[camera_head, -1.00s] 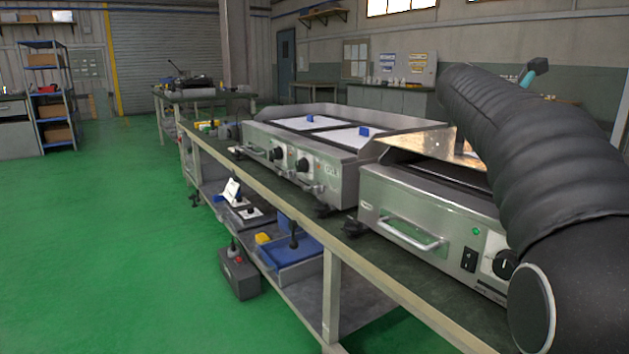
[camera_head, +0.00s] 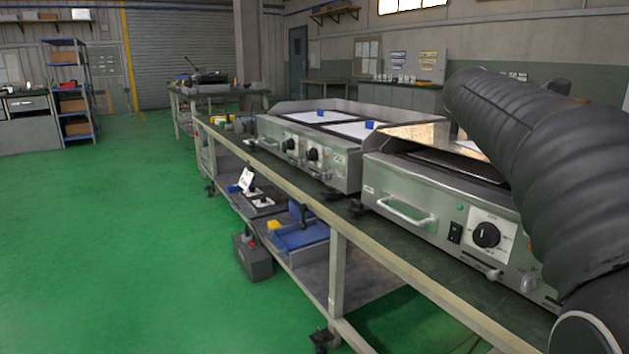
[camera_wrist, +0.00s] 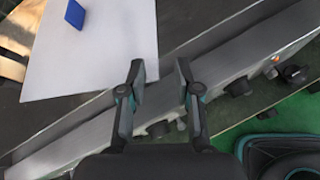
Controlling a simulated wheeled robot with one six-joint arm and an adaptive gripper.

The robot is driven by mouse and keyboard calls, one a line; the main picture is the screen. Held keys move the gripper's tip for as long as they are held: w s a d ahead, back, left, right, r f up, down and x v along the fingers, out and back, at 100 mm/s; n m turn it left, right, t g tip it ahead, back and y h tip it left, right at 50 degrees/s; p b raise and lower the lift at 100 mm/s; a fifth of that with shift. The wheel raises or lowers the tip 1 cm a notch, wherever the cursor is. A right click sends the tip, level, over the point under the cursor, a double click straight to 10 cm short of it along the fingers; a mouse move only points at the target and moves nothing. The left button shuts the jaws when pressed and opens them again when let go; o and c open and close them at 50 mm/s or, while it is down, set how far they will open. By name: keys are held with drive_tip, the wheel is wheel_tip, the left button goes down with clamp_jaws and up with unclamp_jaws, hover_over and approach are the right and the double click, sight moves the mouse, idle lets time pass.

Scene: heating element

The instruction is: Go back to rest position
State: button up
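My gripper (camera_wrist: 160,72) is open and empty in the wrist view, its two fingertips well apart. It hangs above a dark cooking surface with a metal front wall (camera_wrist: 240,48). A white sheet (camera_wrist: 112,50) with a blue block (camera_wrist: 75,14) on it lies at the upper left of that view. In the head view my black sleeved arm fills the right side and hides the gripper. The nearer steel heating appliance (camera_head: 400,185) stands beside the arm. A second steel appliance (camera_head: 345,168) with white sheets and blue blocks (camera_head: 320,115) stands behind it.
The appliances stand on a long workbench (camera_head: 338,265) with a lower shelf holding blue trays (camera_head: 300,238). The green floor (camera_head: 110,230) at left is clear. A shelf rack (camera_head: 72,90) stands far left.

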drive_tip(key=s+a+f+m+t+y+p, duration=0.1)
drive_tip(key=s+a+f+m+y, duration=0.4)
drive_tip(key=s+a+f+m, duration=0.3)
drive_tip(key=s+a+f+m+t+y+p, duration=0.2)
drive_tip(key=s+a+f+m+y, duration=0.4)
drive_tip(key=s+a+f, duration=0.5)
drive_tip(key=a+f+m, duration=0.2)
drive_tip(key=a+f, duration=0.2)
drive_tip(key=a, duration=0.5)
drive_tip(key=shift+s+y, duration=0.15)
drive_tip(key=shift+y, duration=0.15)
drive_tip(key=shift+f, duration=0.1)
